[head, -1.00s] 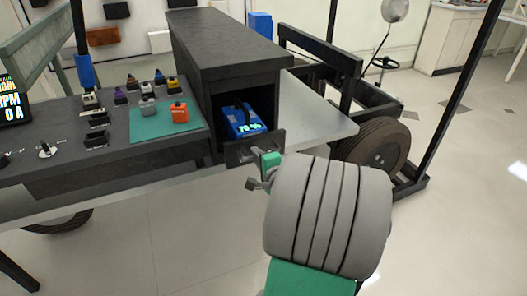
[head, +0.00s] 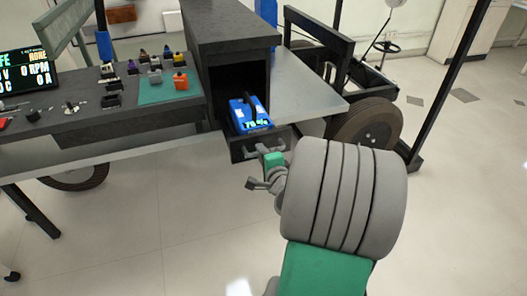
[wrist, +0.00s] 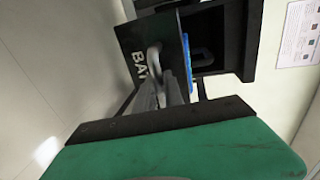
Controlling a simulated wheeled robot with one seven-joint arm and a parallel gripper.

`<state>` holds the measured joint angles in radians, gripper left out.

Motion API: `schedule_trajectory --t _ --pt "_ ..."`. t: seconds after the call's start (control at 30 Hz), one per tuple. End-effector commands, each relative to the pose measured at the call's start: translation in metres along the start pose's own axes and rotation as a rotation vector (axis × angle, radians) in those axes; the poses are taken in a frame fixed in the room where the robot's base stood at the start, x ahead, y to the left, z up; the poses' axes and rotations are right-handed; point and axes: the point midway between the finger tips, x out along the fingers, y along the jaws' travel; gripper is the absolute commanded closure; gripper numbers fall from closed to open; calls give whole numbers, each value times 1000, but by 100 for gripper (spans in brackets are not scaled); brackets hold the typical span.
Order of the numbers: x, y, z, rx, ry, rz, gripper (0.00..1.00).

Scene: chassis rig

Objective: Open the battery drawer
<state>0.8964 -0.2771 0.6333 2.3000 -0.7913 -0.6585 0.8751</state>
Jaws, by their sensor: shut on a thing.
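The battery drawer (head: 243,148) is dark and pulled partly out of the black housing (head: 231,32). A blue battery (head: 250,114) with a lit percentage readout sits in it. In the wrist view the drawer front (wrist: 136,48) shows white letters beginning "BA" and a grey handle (wrist: 154,58). My gripper (head: 268,168) is at the drawer front, shut on the handle; its fingers also show in the wrist view (wrist: 168,92). My wrist hides part of the area right of the drawer.
A console with a green mat (head: 165,90) and several small coloured parts lies left of the housing. A display (head: 22,77) stands at far left. A frame with a wheel (head: 368,128) is at right. The floor in front is clear.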

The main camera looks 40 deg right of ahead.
Motion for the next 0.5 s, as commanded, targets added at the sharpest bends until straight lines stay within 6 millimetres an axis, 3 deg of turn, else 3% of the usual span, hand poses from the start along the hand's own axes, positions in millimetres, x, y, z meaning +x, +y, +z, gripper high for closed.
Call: schedule_trajectory --t 0.27,0.3,0.5 --pt "0 0 -1 -1 3 0 100" --pt "0 0 -1 -1 3 0 85" --pt "0 0 0 -1 2 0 69"
